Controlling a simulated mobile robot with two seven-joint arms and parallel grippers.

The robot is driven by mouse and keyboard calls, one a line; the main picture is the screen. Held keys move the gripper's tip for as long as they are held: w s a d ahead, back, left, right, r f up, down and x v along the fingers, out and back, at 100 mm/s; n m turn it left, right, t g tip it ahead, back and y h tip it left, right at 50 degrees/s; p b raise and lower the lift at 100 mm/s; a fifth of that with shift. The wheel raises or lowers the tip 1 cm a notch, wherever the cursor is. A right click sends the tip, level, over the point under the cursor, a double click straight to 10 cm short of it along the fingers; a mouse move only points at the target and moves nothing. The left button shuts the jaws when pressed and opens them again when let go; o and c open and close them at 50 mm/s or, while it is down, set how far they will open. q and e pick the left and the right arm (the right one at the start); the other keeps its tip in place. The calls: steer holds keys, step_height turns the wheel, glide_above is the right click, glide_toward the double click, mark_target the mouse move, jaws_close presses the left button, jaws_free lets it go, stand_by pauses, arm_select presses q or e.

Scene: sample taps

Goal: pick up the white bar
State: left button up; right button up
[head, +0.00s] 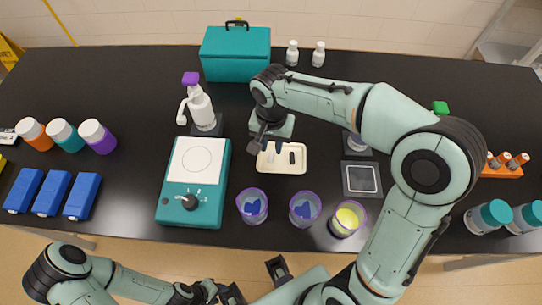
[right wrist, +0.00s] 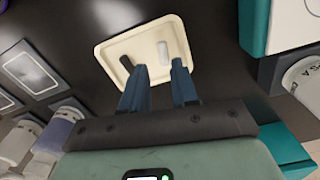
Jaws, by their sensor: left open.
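The white bar (right wrist: 163,53) lies in a shallow cream tray (right wrist: 108,57), beside a black bar (right wrist: 130,66). In the head view the tray (head: 299,168) is near the middle of the black table, and the black bar (head: 292,158) shows in it. The white bar is hard to make out there, close to the gripper. My right gripper (head: 264,147) is over the tray's back left part. In the right wrist view its two blue fingers (right wrist: 159,75) are apart with nothing between them, just short of the white bar. My left gripper (head: 222,292) is open and empty at the bottom, off the table's front edge.
A teal hotplate (head: 174,207) and a pump bottle (head: 200,106) stand left of the tray. Purple-rimmed cups (head: 252,206) stand in front of it. A teal box (head: 235,55) is behind. My right arm covers much of the table's right side.

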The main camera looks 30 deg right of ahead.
mark_target(270, 157)
steer(key=f, duration=0.6)
steer(key=shift+w+a, duration=0.1)
steer(key=shift+w, duration=0.1)
jaws_close()
